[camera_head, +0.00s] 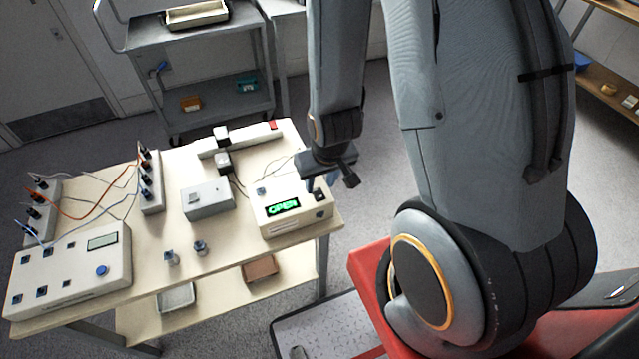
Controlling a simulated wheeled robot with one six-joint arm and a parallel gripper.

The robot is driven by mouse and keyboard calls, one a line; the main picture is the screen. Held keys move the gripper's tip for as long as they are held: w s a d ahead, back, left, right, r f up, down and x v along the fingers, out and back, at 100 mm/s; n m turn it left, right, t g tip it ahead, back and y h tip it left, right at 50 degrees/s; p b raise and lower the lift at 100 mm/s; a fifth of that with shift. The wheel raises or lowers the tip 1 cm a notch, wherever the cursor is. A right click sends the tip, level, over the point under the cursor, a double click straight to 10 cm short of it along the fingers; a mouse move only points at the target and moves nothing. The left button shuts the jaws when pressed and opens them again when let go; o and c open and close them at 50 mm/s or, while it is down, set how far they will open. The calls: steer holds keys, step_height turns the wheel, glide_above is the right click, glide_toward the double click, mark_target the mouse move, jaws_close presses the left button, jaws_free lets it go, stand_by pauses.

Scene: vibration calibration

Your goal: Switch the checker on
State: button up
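A cream box (291,208) stands at the right front corner of the bench. Its green display (283,207) is lit and reads "OPEN", and it looks like the checker. Dark controls (320,197) show on its right side; their positions are too small to tell. My gripper (314,184) points down just above the box's back right part. Whether it touches the box cannot be told, and its fingers are partly hidden by its own body.
The bench (150,225) also holds a grey box (207,200), two small posts (200,248), a white unit with a grey display (70,270), and terminal blocks with orange and grey leads (151,182). A long device (238,139) lies behind. A grey cart (200,75) stands beyond.

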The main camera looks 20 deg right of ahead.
steer(key=shift+p+v, duration=1.65)
steer(key=shift+v, duration=0.5)
steer(key=shift+w, duration=0.1)
step_height(320, 180, up, 5)
steer(key=g+b, duration=0.1)
steer(key=b, duration=0.9)
glide_above(320, 198)
steer(key=shift+s+r+g+b, duration=0.3)
steer(key=shift+s+r+b, duration=0.1)
steer(key=shift+r+b, duration=0.25)
